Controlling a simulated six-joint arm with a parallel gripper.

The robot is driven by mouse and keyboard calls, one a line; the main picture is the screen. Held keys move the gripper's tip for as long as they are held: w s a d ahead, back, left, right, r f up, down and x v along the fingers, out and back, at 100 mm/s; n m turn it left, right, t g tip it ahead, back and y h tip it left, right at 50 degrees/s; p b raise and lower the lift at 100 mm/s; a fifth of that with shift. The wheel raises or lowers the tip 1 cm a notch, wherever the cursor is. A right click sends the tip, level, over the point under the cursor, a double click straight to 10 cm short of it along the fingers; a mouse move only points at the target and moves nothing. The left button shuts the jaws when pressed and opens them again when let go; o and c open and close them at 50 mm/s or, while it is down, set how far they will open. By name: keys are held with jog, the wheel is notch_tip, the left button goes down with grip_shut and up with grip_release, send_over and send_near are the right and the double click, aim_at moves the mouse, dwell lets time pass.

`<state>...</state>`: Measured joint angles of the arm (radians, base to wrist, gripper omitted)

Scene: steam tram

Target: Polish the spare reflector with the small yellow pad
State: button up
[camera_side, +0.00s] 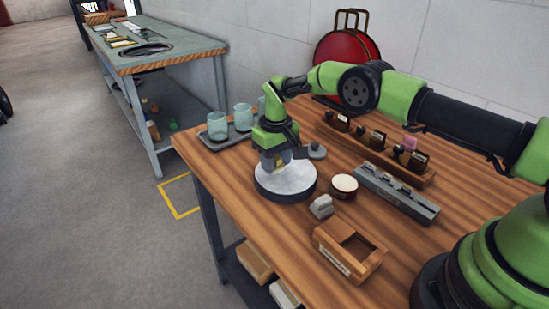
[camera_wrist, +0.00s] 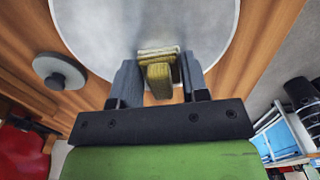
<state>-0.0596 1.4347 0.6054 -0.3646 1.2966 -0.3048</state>
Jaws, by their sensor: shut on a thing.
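The reflector (camera_side: 287,183) is a round, pale silver disc with a dark rim, lying on the wooden table. In the wrist view its grey face (camera_wrist: 110,30) fills the upper middle. My gripper (camera_side: 276,163) is over the left-back part of the disc. In the wrist view my gripper (camera_wrist: 158,85) is shut on the small yellow pad (camera_wrist: 159,72), which sits between the two grey fingers. The pad is at the disc's face; I cannot tell for certain whether it touches. In the side view the pad is mostly hidden by the fingers.
A round tin (camera_side: 344,185), a grey block (camera_side: 321,206) and an open wooden box (camera_side: 350,249) stand right of the disc. Behind are a bottle rack (camera_side: 375,150), a slotted grey bar (camera_side: 397,192) and a tray with glass jars (camera_side: 242,117). A small grey round piece (camera_wrist: 59,72) lies close by.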

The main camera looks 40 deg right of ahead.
aim_at(284, 176)
jog(key=shift+s+r, duration=0.15)
jog(key=shift+s, duration=1.45)
notch_tip(284, 176, up, 8)
jog(key=shift+a, duration=0.1)
